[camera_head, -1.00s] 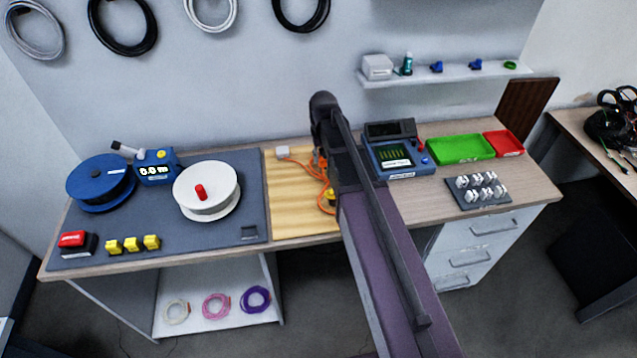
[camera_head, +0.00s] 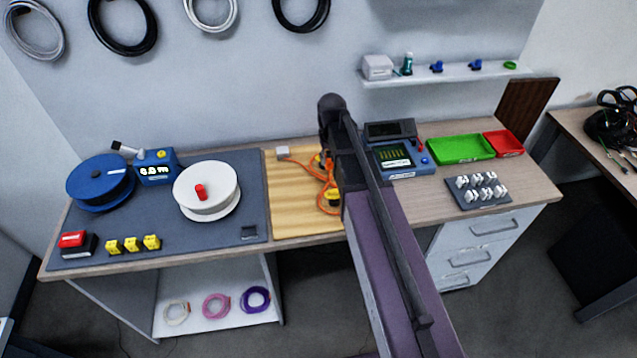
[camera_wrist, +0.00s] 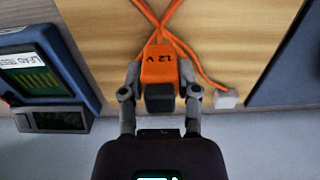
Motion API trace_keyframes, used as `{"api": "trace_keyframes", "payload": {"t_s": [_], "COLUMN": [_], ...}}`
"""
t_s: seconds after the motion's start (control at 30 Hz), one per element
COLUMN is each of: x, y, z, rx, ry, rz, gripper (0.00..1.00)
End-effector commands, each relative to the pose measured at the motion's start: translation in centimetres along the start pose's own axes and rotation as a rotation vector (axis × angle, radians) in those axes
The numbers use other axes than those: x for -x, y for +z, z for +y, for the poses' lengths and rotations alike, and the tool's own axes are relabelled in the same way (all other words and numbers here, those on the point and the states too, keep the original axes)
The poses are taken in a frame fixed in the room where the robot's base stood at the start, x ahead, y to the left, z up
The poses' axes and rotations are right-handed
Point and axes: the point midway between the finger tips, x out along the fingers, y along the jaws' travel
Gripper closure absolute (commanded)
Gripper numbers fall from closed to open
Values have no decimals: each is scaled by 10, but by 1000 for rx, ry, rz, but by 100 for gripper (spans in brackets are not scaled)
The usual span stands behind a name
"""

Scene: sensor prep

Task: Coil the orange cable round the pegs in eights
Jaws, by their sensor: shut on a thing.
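The orange cable (camera_head: 320,184) lies on the wooden board (camera_head: 290,222) in the head view, looping by yellow-and-black parts that look like pegs (camera_head: 333,196). My arm covers part of this area. Two strands of the cable cross just above the block (camera_wrist: 157,22). A strand runs to a small white block (camera_wrist: 226,99) at the board's edge, also in the head view (camera_head: 282,152).
The blue tester (camera_head: 398,160) stands right of the board, close to my arm. Left are a grey mat (camera_head: 190,235), a white spool (camera_head: 207,180) and a blue spool (camera_head: 100,183). Green (camera_head: 460,149) and red (camera_head: 503,144) trays are at the right. The board's left part is bare.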

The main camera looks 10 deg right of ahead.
Motion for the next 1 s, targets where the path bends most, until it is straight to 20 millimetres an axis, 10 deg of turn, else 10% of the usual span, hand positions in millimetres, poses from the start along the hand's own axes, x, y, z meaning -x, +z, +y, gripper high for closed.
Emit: {"api": "trace_keyframes", "payload": {"t_s": [1.0], "x": [50], "y": [0], "z": [0], "rx": [0], "ry": [0], "rz": [0], "gripper": [100]}}
